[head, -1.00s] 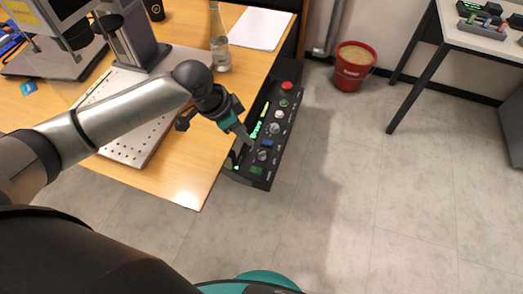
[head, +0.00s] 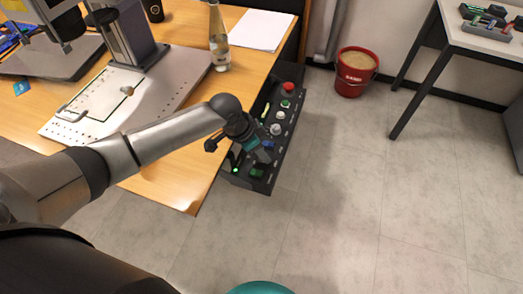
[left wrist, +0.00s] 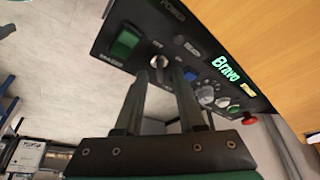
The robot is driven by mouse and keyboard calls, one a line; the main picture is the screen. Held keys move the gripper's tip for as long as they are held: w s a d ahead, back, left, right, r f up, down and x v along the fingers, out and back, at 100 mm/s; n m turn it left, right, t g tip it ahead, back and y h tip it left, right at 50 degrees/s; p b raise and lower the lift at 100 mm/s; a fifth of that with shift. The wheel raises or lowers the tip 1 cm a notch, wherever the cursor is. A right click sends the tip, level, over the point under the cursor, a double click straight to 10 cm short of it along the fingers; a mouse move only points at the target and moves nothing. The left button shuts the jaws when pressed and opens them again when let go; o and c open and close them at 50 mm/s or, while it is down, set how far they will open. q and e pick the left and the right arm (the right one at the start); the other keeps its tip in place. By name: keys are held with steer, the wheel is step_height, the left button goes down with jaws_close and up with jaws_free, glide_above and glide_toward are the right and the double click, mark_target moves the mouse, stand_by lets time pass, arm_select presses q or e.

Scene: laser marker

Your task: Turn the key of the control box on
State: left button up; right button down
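The black control box (head: 258,184) hangs at the right side of the wooden desk and slopes across the top of the left wrist view (left wrist: 105,45). Its front carries a green rocker switch (left wrist: 125,42), a silver key knob (left wrist: 158,61), a blue switch (left wrist: 190,74), grey knobs (left wrist: 205,94) and a red button (left wrist: 249,118). My left gripper (head: 266,158) is over the near part of the box. In the left wrist view, its fingers (left wrist: 160,74) are apart, with the key knob showing between and just beyond the tips. I cannot tell whether they touch it. My right gripper is not in view.
The desk (head: 185,180) holds a perforated plate (head: 185,75), a glass bottle (head: 219,45) and white paper (head: 260,30). A red bucket (head: 355,78) stands on the floor. A side table (head: 455,35) is at the upper right. The floor right of the box is clear.

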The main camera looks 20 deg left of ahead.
arm_select(q)
steer(key=c, duration=0.4)
jaws_close()
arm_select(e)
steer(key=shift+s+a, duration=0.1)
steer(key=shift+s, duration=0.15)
